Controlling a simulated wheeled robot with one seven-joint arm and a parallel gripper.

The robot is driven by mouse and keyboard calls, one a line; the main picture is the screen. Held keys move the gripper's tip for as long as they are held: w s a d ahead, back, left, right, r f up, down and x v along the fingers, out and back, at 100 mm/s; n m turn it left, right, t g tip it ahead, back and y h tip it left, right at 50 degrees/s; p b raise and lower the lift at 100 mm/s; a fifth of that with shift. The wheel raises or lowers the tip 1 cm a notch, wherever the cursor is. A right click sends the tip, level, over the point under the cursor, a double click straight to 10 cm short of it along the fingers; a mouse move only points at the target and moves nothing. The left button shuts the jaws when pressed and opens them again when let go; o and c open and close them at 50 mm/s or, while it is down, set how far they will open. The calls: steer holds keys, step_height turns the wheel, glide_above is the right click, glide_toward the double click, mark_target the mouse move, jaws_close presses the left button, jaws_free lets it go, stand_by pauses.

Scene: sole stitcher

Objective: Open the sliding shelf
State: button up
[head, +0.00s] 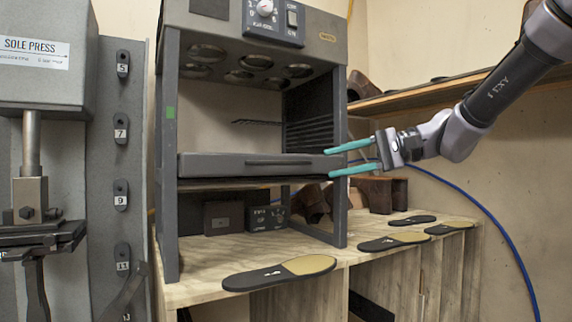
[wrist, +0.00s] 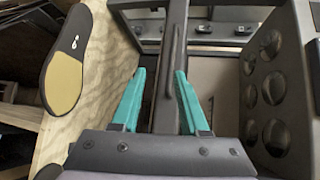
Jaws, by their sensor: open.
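The sliding shelf (head: 225,165) is a dark grey tray across the middle of the grey machine frame, with a long thin bar handle (head: 278,162) on its front. It looks pushed in, with its front about level with the front posts. My gripper (head: 328,163) is open at the shelf's right end, one teal finger above and one below the front's height. In the wrist view, the shelf's dark front bar (wrist: 176,40) runs between the open fingers (wrist: 160,71). The handle lies along that bar, between or just ahead of the fingers. I see no clear contact.
Soles (head: 280,273) lie on the wooden bench in front and to the right; one also shows in the wrist view (wrist: 68,60). Round heater openings (head: 240,75) are above the shelf. The machine's right front post (head: 341,215) is close to my fingers. A sole press stands left.

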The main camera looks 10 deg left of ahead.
mark_target(290, 162)
steer(key=shift+y, duration=0.5)
steer(key=a, duration=0.4)
steer(key=w+a, duration=0.1)
steer(key=a, duration=0.2)
steer(key=w+a, duration=0.1)
steer(key=a, duration=0.3)
steer(key=shift+w+a+f, duration=0.15)
steer(key=shift+a+f, duration=0.05)
steer(key=shift+a, duration=0.15)
jaws_close()
stand_by(0.5)
